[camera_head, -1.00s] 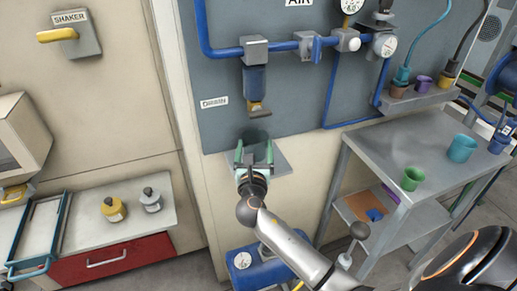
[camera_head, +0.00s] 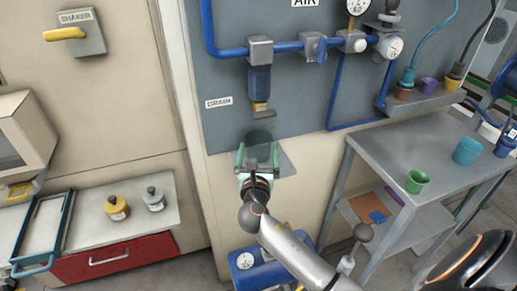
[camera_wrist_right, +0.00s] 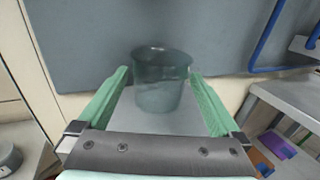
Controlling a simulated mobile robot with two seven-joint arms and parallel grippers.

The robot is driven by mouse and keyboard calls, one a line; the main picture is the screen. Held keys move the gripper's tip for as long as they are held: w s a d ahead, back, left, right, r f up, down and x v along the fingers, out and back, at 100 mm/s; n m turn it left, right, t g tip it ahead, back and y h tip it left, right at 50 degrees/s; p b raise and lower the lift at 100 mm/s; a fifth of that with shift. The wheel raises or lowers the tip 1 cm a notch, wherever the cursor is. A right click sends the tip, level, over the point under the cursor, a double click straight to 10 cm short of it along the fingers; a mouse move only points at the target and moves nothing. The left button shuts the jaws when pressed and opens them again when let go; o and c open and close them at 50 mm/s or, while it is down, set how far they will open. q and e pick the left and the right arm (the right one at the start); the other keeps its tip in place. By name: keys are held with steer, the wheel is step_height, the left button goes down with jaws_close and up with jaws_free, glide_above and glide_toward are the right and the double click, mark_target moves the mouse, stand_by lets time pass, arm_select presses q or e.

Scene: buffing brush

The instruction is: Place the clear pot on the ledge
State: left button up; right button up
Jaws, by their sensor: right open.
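The clear pot (camera_head: 260,137), a dark see-through cup, stands upright on the small grey ledge (camera_head: 287,164) below the drain valve. In the right wrist view the pot (camera_wrist_right: 161,84) rests on the ledge (camera_wrist_right: 150,123) near the wall panel. My right gripper (camera_head: 258,156) is open, its green fingers on either side and in front of the pot. In the right wrist view a gap shows between each finger and the pot, and nothing is held. My left gripper is not in view.
The drain valve (camera_head: 260,92) hangs above the pot. A grey metal table (camera_head: 428,150) with a green cup (camera_head: 417,181) and a teal cup (camera_head: 467,151) stands at right. A blue tank (camera_head: 262,265) sits below the ledge. Yellow and white bottles stand on the left counter (camera_head: 95,220).

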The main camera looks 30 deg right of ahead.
steer(key=v, duration=1)
steer(key=s+a+f+m+g+y, duration=0.25)
steer(key=s+f+m+y, duration=0.2)
steer(key=f, duration=0.45)
steer(key=s+a+f+m+g+y, duration=0.1)
steer(key=s+a+f+m+y, duration=0.2)
steer(key=f+m, duration=0.4)
steer(key=s+a+f+m+g+y, duration=0.1)
steer(key=s+a+f+m+y, duration=0.1)
steer(key=s+f+m, duration=0.2)
steer(key=s+a+f+m+g+y, duration=0.1)
steer(key=s+f+m, duration=0.4)
steer(key=m, duration=0.6)
steer(key=shift+s+a+y, duration=0.9)
steer(key=shift+y, duration=0.35)
steer(key=shift+f+m, duration=0.1)
steer(key=shift+m, duration=0.15)
steer(key=shift+c, duration=0.4)
